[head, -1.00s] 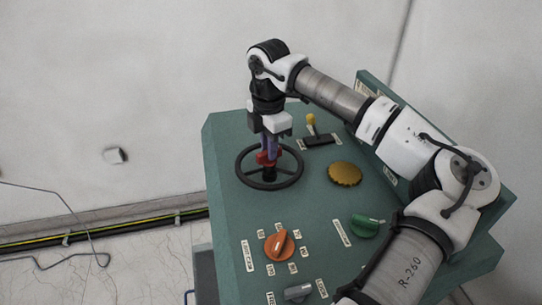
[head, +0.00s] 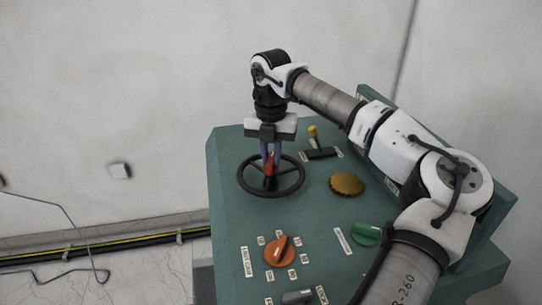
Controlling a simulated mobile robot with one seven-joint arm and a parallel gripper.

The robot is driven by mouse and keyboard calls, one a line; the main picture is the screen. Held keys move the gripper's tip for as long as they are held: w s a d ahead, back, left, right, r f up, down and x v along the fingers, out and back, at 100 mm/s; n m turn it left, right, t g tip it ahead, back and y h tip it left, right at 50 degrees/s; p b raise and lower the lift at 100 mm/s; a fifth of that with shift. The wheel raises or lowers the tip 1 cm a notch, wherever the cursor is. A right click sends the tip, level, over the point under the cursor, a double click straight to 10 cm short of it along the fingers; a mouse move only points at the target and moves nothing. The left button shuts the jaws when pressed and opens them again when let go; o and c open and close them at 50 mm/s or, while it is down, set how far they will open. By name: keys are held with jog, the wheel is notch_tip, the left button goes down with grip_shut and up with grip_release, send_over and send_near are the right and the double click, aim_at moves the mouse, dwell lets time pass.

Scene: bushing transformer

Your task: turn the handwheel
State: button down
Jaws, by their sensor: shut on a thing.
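The black handwheel (head: 245,188) lies on the green panel near its far left corner, with a round rim and spokes. A red piece (head: 269,168) shows at its centre. My gripper (head: 270,168) points straight down over the wheel's middle, its purplish fingers on both sides of the red piece. The fingers are shut on this red hub piece. The fingertips partly hide the hub and spokes.
A yellow-tipped lever (head: 312,133) stands just right of the wheel, close to my gripper. A gold knob (head: 347,184), an orange knob (head: 279,251) and a green knob (head: 366,234) sit on the panel (head: 225,220). My arm comes from the right.

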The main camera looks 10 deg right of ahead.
aim_at(271, 159)
jog(key=shift+n, duration=0.6)
jog(key=c, duration=1.4)
grip_release()
jog(key=shift+o, duration=0.2)
notch_tip(271, 159, up, 14)
jog(key=b, duration=0.1)
jog(key=shift+b, duration=0.4)
jog(key=shift+f, duration=0.15)
